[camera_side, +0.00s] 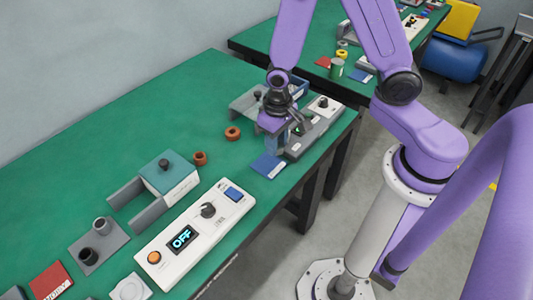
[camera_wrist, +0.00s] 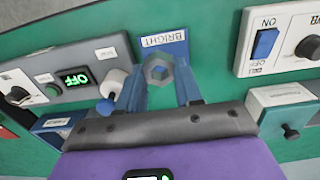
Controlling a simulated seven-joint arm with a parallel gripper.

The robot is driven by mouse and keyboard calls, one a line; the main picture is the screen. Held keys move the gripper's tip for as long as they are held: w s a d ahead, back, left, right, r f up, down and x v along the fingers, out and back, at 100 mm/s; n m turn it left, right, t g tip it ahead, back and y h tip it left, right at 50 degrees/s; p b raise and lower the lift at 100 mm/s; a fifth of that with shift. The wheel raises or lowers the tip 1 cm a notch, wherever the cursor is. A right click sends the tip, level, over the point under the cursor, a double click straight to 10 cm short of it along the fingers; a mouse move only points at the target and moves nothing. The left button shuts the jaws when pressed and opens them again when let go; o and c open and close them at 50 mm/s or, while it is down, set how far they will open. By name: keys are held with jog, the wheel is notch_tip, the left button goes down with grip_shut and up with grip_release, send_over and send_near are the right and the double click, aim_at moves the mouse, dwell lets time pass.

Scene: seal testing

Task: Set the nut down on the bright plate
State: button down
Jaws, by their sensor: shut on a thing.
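The bright plate (camera_side: 268,165) is a small blue plate lying flat on the green table near its front edge. In the wrist view the blue plate (camera_wrist: 172,38) carries the word BRIGHT. A grey hex nut (camera_wrist: 158,70) is held between the fingertips of my gripper (camera_wrist: 160,74), which is shut on it. In the wrist view the nut overlaps the lower part of the plate; its height above it cannot be told. In the side view my gripper (camera_side: 277,145) points down just behind the plate, and the nut cannot be made out there.
A grey control box (camera_side: 318,125) stands close to the right of my gripper. A white control box (camera_side: 195,232) and a teal-topped fixture (camera_side: 168,178) stand to the left. Two brown rings (camera_side: 232,133) (camera_side: 200,158) lie on the table. Green surface left of the plate is clear.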

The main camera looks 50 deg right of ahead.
aim_at(266, 163)
jog(key=f, duration=0.1)
jog(key=w+f, duration=0.2)
jog(key=shift+w+a, duration=0.25)
jog(key=shift+w+f, duration=0.2)
jog(key=shift+f, duration=1.6)
jog(key=c, duration=0.8)
grip_release()
jog(key=shift+f, duration=0.15)
jog(key=shift+o, duration=0.2)
notch_tip(266, 163, up, 12)
jog(key=shift+r, duration=0.25)
jog(key=s+d+r+n, duration=0.1)
jog(key=s+r+n, duration=0.4)
jog(key=s, duration=0.4)
jog(key=s+d+r+n, duration=0.1)
jog(key=s+r+n, duration=0.5)
jog(key=s, duration=0.4)
jog(key=shift+s+n, duration=0.3)
jog(key=shift+n, duration=0.5)
